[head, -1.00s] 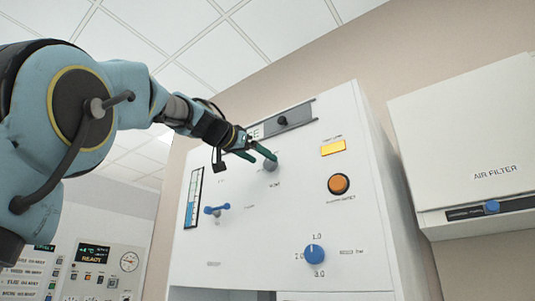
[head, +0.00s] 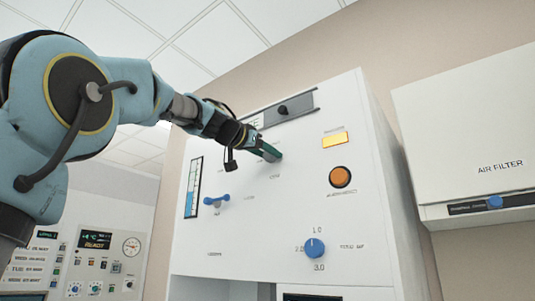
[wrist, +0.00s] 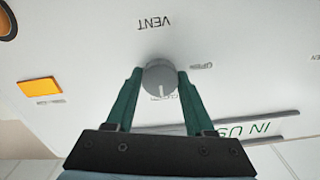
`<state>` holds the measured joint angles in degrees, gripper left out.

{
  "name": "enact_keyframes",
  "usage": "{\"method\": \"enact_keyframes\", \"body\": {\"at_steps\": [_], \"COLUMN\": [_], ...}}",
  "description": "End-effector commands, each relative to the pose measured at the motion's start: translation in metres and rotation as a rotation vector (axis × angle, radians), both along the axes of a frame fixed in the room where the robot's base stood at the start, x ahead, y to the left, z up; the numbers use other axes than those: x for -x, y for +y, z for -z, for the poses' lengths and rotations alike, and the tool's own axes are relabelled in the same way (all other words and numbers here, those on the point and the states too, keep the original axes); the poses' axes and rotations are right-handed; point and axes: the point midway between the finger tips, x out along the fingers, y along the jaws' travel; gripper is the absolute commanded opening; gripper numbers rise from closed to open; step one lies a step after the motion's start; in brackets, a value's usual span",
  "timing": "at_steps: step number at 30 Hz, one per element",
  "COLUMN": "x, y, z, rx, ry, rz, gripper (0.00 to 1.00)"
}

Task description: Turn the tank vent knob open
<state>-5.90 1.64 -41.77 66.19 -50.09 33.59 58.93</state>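The grey round vent knob (wrist: 160,77) sits on the white panel by the upside-down word VENT in the wrist view. Its pale pointer mark faces the bottom of that view, toward a partly hidden label that looks like CLOSED. A label that looks like OPEN (wrist: 201,66) lies to its right. My gripper (wrist: 160,75) has its green fingers on both sides of the knob, with the tips seeming to touch it; it looks shut on the knob. In the head view my gripper (head: 268,152) reaches the knob (head: 275,157) on the upper panel.
A grey slide bar with a black knob (head: 283,110) is just above. A blue-handled valve (head: 216,200), a blue dial (head: 314,248), an orange button (head: 340,177) and a yellow lamp (head: 335,140) share the panel. An air filter box (head: 490,150) hangs at right.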

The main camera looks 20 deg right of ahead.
Motion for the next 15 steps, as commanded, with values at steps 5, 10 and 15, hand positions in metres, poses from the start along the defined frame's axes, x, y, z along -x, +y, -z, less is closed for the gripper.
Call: {"method": "enact_keyframes", "body": {"at_steps": [5,10,15], "x": [0.0,0.0001,0.0001], "y": [0.0001,0.0002,0.0002], "z": [-0.0002,-0.0003,-0.0003], "rx": [0.0,0.0,0.0], "ry": [0.0,0.0,0.0], "rz": [0.0,0.0,0.0], "gripper": [0.32,0.13,0.0]}}
